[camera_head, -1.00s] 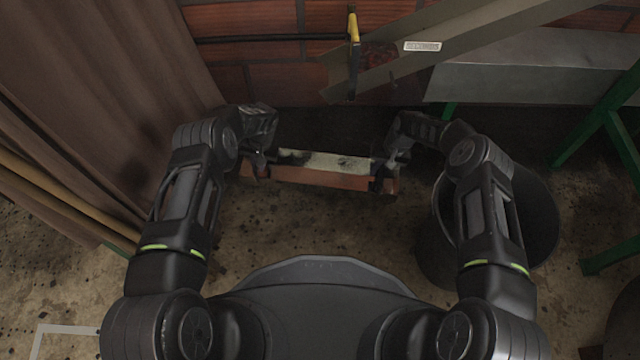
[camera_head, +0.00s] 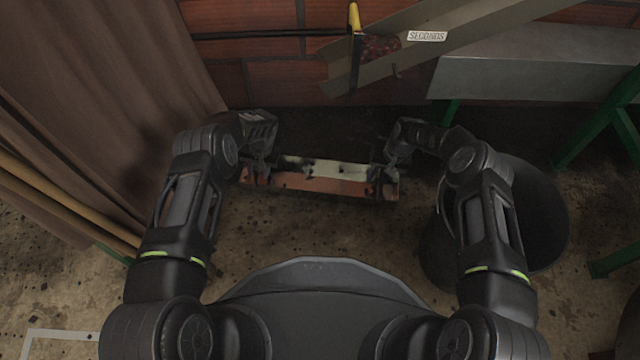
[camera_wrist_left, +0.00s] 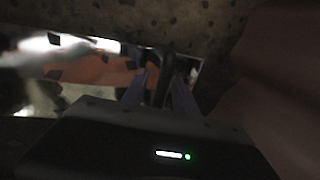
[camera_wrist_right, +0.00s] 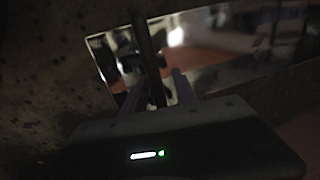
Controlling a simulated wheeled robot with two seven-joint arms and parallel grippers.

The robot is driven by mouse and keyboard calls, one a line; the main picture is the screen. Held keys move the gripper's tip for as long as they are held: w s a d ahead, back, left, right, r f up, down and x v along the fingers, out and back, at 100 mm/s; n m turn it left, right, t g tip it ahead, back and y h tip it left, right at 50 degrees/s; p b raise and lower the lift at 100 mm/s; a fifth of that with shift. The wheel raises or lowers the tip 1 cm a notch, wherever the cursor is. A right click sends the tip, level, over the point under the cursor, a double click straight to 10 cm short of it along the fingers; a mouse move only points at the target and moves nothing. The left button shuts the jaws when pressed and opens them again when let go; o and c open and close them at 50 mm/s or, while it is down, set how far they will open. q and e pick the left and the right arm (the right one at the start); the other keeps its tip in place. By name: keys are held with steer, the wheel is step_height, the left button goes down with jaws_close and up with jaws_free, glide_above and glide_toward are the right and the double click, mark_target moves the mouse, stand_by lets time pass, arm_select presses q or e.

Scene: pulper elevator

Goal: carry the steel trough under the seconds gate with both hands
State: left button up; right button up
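The steel trough (camera_head: 325,168) is a long shiny box with orange-brown reflections, held crosswise in front of me. My left gripper (camera_head: 260,172) is at its left end. In the left wrist view its fingers (camera_wrist_left: 160,88) close around a dark upright bar at the trough's end. My right gripper (camera_head: 382,178) is at the right end, its fingers (camera_wrist_right: 153,88) likewise around a dark bar. The seconds gate (camera_head: 355,45), with a yellow handle, stands on the sloping chute beyond the trough, beside a SECONDS label (camera_head: 427,36). The trough's underside is hidden.
A dark bucket (camera_head: 545,220) stands on the floor at right, partly behind my right arm. A grey metal box (camera_head: 530,70) and green legs (camera_head: 590,135) are at back right. A brown curtain (camera_head: 100,90) hangs at left. The brick wall closes the back.

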arm_select(q)
steer(key=shift+r, duration=0.1)
step_height(320, 180, up, 12)
steer(key=d, duration=0.2)
steer(key=shift+d+f, duration=0.2)
steer(key=shift+s, duration=0.1)
arm_select(e)
steer(key=shift+r, duration=0.1)
step_height(320, 180, up, 12)
steer(key=d, duration=0.2)
steer(key=shift+s+d+f, duration=0.15)
steer(key=shift+f, duration=0.05)
steer(key=shift+d, duration=0.1)
stand_by(0.7)
